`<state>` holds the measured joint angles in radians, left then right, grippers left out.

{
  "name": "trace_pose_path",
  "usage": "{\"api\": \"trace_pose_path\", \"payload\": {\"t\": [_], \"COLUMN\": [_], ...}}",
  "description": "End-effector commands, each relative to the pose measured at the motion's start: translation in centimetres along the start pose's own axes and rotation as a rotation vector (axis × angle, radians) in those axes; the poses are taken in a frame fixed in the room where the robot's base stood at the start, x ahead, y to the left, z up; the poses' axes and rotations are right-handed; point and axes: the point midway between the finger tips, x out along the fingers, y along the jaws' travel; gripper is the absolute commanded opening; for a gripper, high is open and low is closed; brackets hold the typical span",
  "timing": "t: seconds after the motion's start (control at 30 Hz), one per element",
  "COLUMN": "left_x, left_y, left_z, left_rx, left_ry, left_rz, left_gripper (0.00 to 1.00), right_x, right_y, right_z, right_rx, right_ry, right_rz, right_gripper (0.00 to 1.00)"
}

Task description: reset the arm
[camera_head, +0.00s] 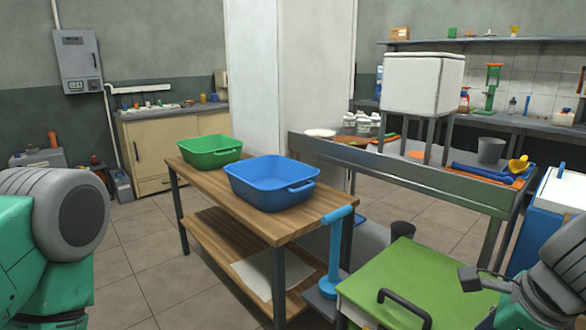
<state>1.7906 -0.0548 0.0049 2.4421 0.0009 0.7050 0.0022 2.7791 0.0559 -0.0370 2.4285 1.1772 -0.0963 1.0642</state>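My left arm (60,225) comes in at the left edge, showing a green link and a grey joint. Its gripper is outside the picture. My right arm (560,270) is at the lower right. Its dark gripper (472,279) reaches left over the green lid of a box, and nothing shows in it. Only part of its fingers shows, so I cannot tell whether it is open or shut.
A wooden table (262,228) holds a green basin (210,152) and a blue basin (270,184). A green-lidded box (410,285) with a black handle stands at the lower right. Behind is a metal counter (410,178) with a white tank (422,84). Tiled floor is free at left.

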Motion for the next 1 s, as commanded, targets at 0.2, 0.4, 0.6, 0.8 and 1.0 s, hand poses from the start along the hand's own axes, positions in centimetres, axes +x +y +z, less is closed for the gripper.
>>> {"api": "trace_pose_path", "payload": {"t": [0.2,0.4,0.6,0.8,1.0], "left_x": [-0.6,-1.5,-2.9,-4.5,-5.3], "left_y": [0.0,0.0,0.0,0.0,0.0], "left_z": [-0.1,-0.1,-0.2,-0.3,-0.3], "left_rx": [0.0,0.0,0.0,0.0,0.0], "left_ry": [0.001,0.0,0.0,0.0,0.0], "left_rz": [0.0,0.0,0.0,0.0,0.0], "left_gripper": [0.49,0.49,0.49,0.49,0.49], "right_x": [2.3,5.0,8.7,12.8,14.7], "right_y": [0.9,1.8,4.2,9.8,15.1], "right_z": [-3.0,-6.7,-11.4,-15.2,-16.6], "right_rx": [-0.241,-0.574,-1.122,-1.827,-2.231], "right_ry": [0.123,0.243,0.336,0.24,0.048], "right_rz": [0.018,0.068,0.186,0.333,0.369], "right_gripper": [0.36,0.36,0.36,0.36,0.36]}}
